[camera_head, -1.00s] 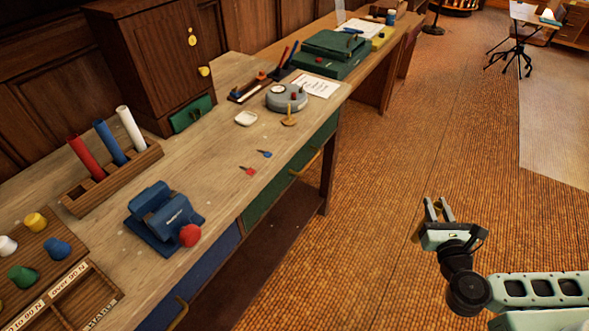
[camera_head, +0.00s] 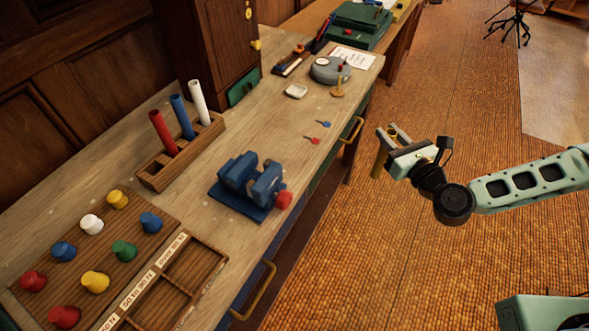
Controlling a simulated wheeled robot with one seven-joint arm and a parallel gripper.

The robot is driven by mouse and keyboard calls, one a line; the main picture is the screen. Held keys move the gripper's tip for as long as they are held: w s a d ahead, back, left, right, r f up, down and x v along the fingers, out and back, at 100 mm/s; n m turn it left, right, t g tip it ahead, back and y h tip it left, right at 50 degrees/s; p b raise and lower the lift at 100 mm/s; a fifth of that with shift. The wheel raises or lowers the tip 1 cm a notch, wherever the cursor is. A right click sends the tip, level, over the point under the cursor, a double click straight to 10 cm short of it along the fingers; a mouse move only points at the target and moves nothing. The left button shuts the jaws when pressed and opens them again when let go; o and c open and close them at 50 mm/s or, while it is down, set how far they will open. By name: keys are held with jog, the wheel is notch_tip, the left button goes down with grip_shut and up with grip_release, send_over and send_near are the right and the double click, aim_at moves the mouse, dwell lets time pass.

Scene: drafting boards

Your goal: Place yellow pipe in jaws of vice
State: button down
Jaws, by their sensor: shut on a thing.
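The yellow pipe (camera_head: 379,162) hangs roughly upright below the fingertips of my gripper (camera_head: 391,136). My gripper is shut on it, out over the floor to the right of the bench. The blue vice (camera_head: 250,186) with a red knob stands on the bench near its front edge, to the left of my gripper and well apart from it. Nothing shows between its jaws, though the gap is only partly visible.
A wooden rack (camera_head: 158,175) holds red, blue and white pipes behind the vice. A wooden board (camera_head: 140,240) carries several coloured knobs, beside a divided tray (camera_head: 196,262). Two small keys (camera_head: 317,131) lie right of the vice. A grey round device (camera_head: 328,70) stands farther back.

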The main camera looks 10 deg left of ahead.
jog(key=s+a+r+n+g+y+p, duration=0.1)
jog(key=s+a+r+n+g+y, duration=0.2)
jog(key=a+r, duration=0.55)
jog(key=s+a+r+n+g+y+p, duration=0.1)
jog(key=s+a+r+n+g+y, duration=0.3)
jog(key=a, duration=0.7)
jog(key=s+a+r+g+y+p, duration=0.1)
jog(key=s+a+r+g, duration=0.1)
jog(key=s+a+r, duration=0.5)
jog(key=w+a+f+p, duration=0.1)
jog(key=a+f+p, duration=0.2)
jog(key=f, duration=0.6)
jog(key=shift+w+a, duration=0.3)
jog(key=shift+w, duration=0.05)
jog(key=shift+f, duration=0.1)
jog(key=c, duration=1.2)
grip_release()
jog(key=shift+n, duration=0.3)
